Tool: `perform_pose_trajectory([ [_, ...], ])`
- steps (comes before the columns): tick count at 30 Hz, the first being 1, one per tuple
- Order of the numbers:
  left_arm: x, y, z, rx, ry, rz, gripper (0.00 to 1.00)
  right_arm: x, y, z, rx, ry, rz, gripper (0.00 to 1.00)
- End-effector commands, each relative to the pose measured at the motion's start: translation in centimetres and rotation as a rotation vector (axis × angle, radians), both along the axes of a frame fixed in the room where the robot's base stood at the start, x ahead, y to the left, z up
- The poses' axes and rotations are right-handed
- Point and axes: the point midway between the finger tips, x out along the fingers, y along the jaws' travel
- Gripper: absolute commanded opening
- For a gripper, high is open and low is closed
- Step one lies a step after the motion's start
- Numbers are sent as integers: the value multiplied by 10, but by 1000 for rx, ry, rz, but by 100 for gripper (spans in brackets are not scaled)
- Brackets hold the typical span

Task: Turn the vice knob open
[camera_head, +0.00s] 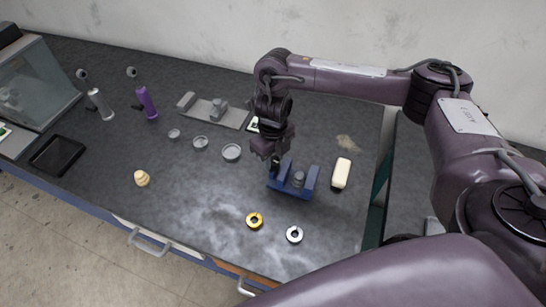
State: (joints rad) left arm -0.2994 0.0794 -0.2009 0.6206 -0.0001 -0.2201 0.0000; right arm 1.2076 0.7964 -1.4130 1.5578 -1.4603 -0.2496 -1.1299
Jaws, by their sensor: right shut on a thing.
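A small blue vice (291,192) with upright jaws stands on the dark workbench, right of the middle. A grey round part sits between its jaws. My right gripper (274,163) points down at the left end of the vice. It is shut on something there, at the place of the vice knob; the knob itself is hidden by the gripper. My left gripper is not in view.
A cream block (341,173) lies right of the vice. A yellow ring (254,221) and a silver ring (294,234) lie in front. Several grey round dishes, a grey fixture (212,110), a purple tool (147,103) and a black tray (57,156) are further left. The front middle is clear.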

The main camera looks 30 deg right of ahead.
Motion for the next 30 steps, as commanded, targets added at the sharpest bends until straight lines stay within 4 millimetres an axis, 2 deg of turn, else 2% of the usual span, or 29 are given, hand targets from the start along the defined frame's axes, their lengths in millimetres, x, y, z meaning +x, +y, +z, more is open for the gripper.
perform_pose_trajectory([
  [12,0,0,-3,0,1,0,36,1,0,1,1,-4,175,9],
  [28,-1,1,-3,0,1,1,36,1,0,2,0,-4,196,9],
  [29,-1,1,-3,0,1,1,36,1,0,2,0,-4,196,34],
  [30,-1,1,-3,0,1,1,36,1,0,2,0,-4,196,39],
])
